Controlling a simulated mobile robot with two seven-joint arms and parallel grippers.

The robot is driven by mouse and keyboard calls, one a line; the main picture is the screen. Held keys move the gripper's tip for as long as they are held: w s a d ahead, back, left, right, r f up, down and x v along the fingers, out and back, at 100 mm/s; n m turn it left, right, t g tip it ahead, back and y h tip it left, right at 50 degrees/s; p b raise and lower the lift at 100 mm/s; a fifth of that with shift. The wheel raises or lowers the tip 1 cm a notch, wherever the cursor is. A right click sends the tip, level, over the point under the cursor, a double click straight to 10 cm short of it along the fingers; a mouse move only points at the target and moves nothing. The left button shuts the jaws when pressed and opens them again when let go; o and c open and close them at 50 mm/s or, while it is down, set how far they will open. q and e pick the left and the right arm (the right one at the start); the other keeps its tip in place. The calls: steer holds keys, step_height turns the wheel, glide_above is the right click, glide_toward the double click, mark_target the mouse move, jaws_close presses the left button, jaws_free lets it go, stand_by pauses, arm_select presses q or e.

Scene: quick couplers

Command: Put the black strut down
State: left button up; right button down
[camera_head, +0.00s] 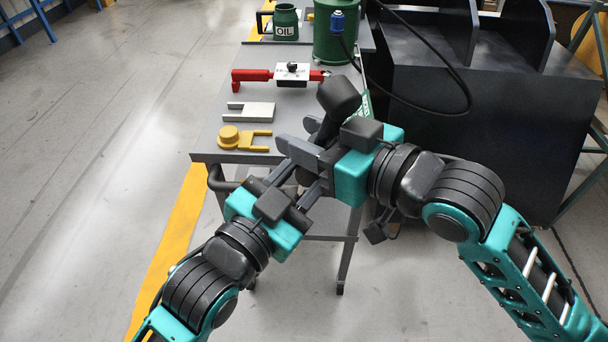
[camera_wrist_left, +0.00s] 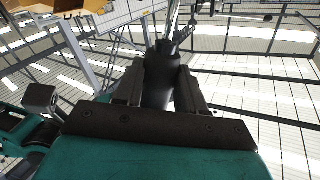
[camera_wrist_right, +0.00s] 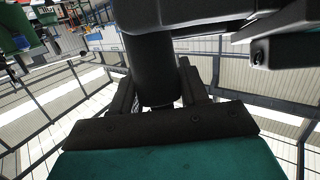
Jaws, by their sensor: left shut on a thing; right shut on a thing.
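The black strut (camera_head: 338,97) is a dark, thick rod with a rounded end, held tilted in front of the table's near edge. Its lower part is hidden behind my grippers in the head view. My right gripper (camera_head: 297,149) is shut on it; the right wrist view shows the thick cylinder (camera_wrist_right: 152,72) between the fingers. My left gripper (camera_head: 303,178) comes from below left, close against the right one. In the left wrist view, its fingers are shut on a black cylinder (camera_wrist_left: 160,82) of the strut, with a thinner rod beyond.
A dark cabinet (camera_head: 480,130) stands right; a black hose hangs between.

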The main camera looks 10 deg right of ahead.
steer(key=shift+c, duration=2.4)
jaws_free()
steer(key=shift+r, duration=0.1)
